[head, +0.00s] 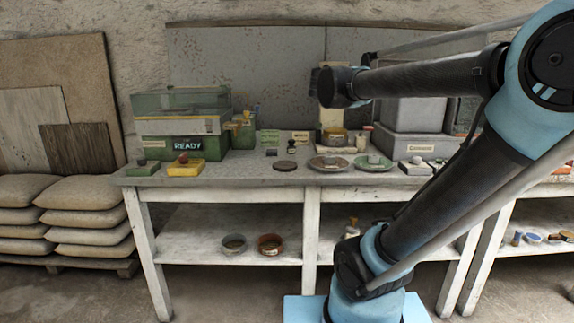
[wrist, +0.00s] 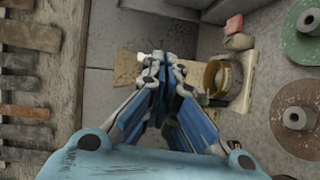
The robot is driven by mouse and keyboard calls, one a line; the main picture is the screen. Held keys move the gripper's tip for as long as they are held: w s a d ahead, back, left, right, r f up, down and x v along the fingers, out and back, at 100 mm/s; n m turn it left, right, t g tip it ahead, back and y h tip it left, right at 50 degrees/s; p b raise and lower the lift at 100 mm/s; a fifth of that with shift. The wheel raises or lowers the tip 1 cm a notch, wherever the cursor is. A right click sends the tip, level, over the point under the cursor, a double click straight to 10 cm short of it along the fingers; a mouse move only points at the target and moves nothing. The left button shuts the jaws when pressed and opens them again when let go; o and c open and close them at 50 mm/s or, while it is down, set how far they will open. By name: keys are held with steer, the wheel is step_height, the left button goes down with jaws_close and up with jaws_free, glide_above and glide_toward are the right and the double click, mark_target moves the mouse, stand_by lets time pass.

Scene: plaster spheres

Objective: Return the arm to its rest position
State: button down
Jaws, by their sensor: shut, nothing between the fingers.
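My gripper (wrist: 162,65) shows in the wrist view with its blue fingers drawn together at the tips and nothing held between them. Below it in that view are a pale board with a brass-coloured ring (wrist: 222,78) and a small red block (wrist: 233,25). The fingertips appear left of the ring. In the head view my arm reaches from the lower middle up to the right and back left over the workbench (head: 225,179). The fingers are mostly hidden there behind the arm's end.
A green machine with a READY display (head: 187,143) and a yellow block (head: 186,168) stand at the bench's left. Discs, including a dark one (head: 285,165), lie midway. Grey boxes (head: 410,115) stand behind the arm. Two bowls (head: 270,244) sit on the lower shelf. Sacks (head: 85,190) are stacked left.

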steer(key=s+d+f+m+g+y, duration=0.1)
steer(key=s+d+f+m+g, duration=0.25)
steer(key=s+f, duration=0.55)
steer(key=s+d+f+m+g, duration=0.3)
steer(key=s+f+m+g, duration=0.1)
steer(key=f, duration=0.8)
steer(key=s+a+f+m+g+y, duration=0.2)
steer(key=s+a+f+y, duration=0.1)
steer(key=s+f, duration=0.5)
steer(key=s+a+f+m+g+y, duration=0.2)
steer(key=s+a+f+g+y, duration=0.1)
steer(key=s+a+f, duration=0.3)
step_height(320, 180, down, 5)
steer(key=s, duration=0.2)
steer(key=shift+s+r+y, duration=0.2)
steer(key=shift+s+y, duration=0.2)
steer(key=shift+w+f, duration=0.2)
steer(key=shift+w, duration=0.25)
